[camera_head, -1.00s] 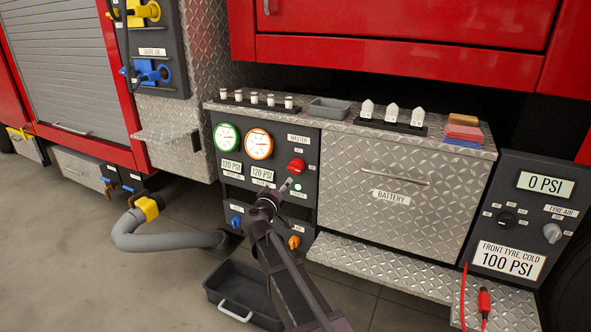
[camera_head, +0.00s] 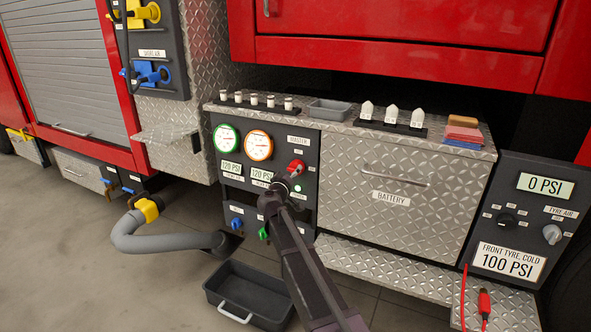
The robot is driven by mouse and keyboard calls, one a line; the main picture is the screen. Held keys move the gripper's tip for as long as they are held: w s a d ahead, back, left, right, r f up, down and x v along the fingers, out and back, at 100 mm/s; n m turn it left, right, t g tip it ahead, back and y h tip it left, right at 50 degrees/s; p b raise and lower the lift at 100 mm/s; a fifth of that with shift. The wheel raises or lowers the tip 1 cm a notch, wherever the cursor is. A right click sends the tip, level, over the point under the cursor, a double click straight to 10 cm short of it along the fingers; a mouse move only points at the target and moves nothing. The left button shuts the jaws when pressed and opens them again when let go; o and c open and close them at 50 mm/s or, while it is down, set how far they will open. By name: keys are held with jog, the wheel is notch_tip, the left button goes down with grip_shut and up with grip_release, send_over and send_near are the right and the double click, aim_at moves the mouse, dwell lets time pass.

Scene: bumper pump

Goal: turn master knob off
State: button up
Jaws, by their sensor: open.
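The red master knob (camera_head: 298,166) is on the dark gauge panel (camera_head: 228,200), below the label that reads MASTER (camera_head: 298,140). The gripper is open. I cannot tell whether its fingers touch the knob or stand just in front of it. The knob's lower part and its pointing direction are hidden.
Two gauges (camera_head: 258,145) are left of the knob. A small green light (camera_head: 300,189) is below it. A blue knob (camera_head: 236,223) and a green knob (camera_head: 263,234) sit lower. The battery drawer (camera_head: 390,215) is right. A grey bin (camera_head: 250,290) lies on the floor.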

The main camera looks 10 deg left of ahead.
jog(key=shift+x, duration=2)
